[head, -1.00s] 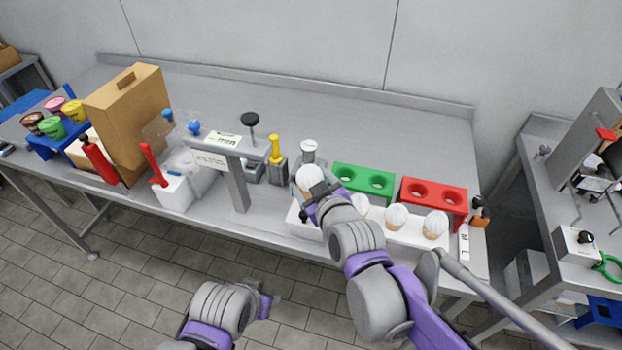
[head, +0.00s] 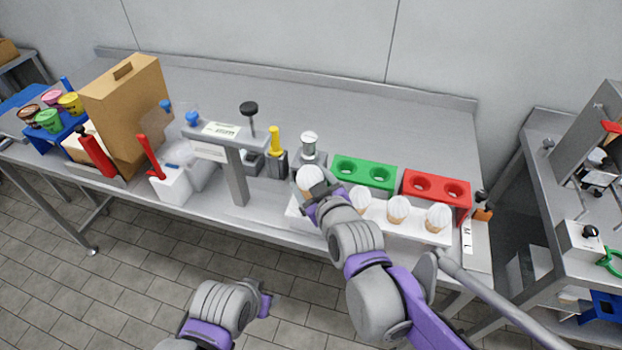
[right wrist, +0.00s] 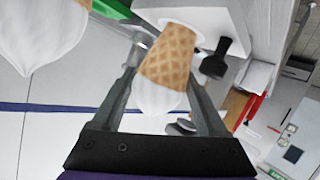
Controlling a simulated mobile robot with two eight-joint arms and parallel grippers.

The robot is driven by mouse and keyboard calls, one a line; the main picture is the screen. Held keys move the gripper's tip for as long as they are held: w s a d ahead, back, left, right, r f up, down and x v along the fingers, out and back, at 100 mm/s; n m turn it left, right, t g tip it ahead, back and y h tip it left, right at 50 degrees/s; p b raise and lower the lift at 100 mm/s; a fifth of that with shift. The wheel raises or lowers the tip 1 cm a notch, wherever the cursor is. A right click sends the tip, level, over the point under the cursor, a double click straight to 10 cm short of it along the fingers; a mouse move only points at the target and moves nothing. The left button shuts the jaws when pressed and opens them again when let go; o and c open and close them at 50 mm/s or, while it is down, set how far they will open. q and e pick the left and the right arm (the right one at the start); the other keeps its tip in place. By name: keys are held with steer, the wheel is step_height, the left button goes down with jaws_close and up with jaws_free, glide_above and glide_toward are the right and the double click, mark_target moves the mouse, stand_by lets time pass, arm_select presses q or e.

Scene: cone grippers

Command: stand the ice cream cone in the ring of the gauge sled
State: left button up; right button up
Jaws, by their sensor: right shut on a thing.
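My right gripper (head: 316,190) is shut on an ice cream cone (head: 307,178) with white ice cream on top, at the left end of the white tray. In the right wrist view the waffle part of the held cone (right wrist: 170,58) sits between the two fingers (right wrist: 165,95). A small grey fixture with a round silver top (head: 309,141) stands just behind the held cone. I cannot tell whether it is the gauge sled, and no empty ring shows clearly. My left gripper (head: 265,301) hangs low in front of the table; its fingers are unclear.
Several more cones stand in the white tray (head: 418,231) to the right. A green rack (head: 364,172) and a red rack (head: 436,192) with holes are behind it. A grey post with a labelled top (head: 236,178) stands left. The table's back strip is clear.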

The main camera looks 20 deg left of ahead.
steer(key=o, duration=0.9)
steer(key=p+v, duration=0.1)
steer(key=v, duration=0.9)
steer(key=shift+s+d+r, duration=0.1)
steer(key=shift+s+d, duration=0.15)
steer(key=shift+s, duration=0.1)
steer(key=s+d+f+m+g+h+p, duration=0.1)
steer(key=s+d+f+m+g+h, duration=0.1)
steer(key=d, duration=0.6)
steer(key=s+d+f+m+g+h+p, duration=0.2)
steer(key=s+d+f+m, duration=0.3)
steer(key=d, duration=0.3)
steer(key=s+d+f+m+g+h+p, duration=0.1)
steer(key=s+d+f+m+g+h, duration=0.1)
steer(key=d, duration=0.6)
steer(key=shift+s+d+f+m+h, duration=0.2)
steer(key=shift+s+f+m+h, duration=0.25)
steer(key=shift+s+f, duration=0.35)
steer(key=shift+s+d+f+m+h, duration=0.2)
steer(key=shift+s+f+m+h, duration=0.25)
steer(key=shift+f, duration=0.4)
